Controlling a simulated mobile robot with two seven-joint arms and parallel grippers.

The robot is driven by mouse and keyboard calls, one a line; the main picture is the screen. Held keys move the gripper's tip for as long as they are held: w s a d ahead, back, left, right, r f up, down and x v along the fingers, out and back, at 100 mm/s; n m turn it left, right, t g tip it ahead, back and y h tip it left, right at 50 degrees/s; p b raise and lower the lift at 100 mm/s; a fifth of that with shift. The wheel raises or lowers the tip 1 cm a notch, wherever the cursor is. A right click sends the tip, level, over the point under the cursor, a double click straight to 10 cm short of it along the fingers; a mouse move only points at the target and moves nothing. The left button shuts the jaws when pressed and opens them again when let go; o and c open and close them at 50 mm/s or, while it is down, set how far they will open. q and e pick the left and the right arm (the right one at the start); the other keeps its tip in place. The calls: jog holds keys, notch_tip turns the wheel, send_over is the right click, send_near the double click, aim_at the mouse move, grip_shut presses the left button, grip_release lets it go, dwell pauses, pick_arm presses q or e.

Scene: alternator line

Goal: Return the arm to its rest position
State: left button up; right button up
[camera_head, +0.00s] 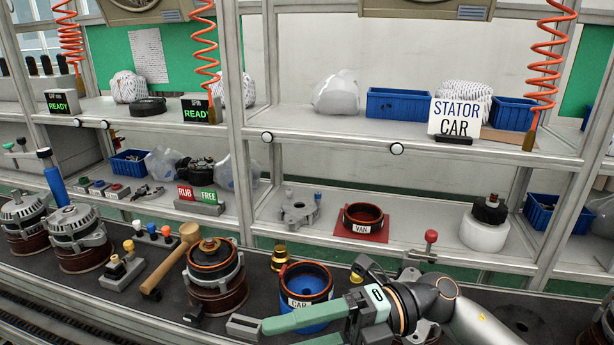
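My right gripper (288,334) comes in from the lower right over the front of the dark bench, with its two green fingers pointing left. The fingers are apart, and I see nothing held between them. The upper finger passes in front of a stator ring labelled CAR (305,278), with a blue inside, and hides part of it. I cannot tell whether the finger touches it. My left gripper is not in view.
A wooden mallet (170,260) and an alternator part with a copper winding (215,265) stand left of the gripper. A brass part (279,258) stands behind the CAR ring. The shelf behind holds a VAN ring (363,217) on a red mat. Metal posts frame the shelves.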

jog(key=w+d+f+m+t+y+p, duration=0.15)
jog(key=w+m+t, duration=0.25)
jog(key=m+t, duration=0.45)
jog(key=w+d+m+t+y, duration=0.2)
jog(key=w+m+t, duration=0.2)
jog(key=m+t, duration=0.45)
jog(key=w+d+f+m+t+h, duration=0.2)
jog(key=d+f+m+t+h, duration=0.45)
jog(key=f+m+h, duration=0.55)
jog(key=s+d+f+m+g+h+p, duration=0.1)
jog(key=s+d+f+m+g+h, duration=0.2)
jog(key=s+f, duration=0.5)
jog(key=s+d+f+m+g+h+p, duration=0.1)
jog(key=s+d+f+m+g+h, duration=0.2)
jog(key=f, duration=1.1)
jog(key=s+d+m+g, duration=0.3)
jog(key=s, duration=0.3)
jog(key=shift+f+h, duration=0.3)
jog(key=shift+h, duration=0.05)
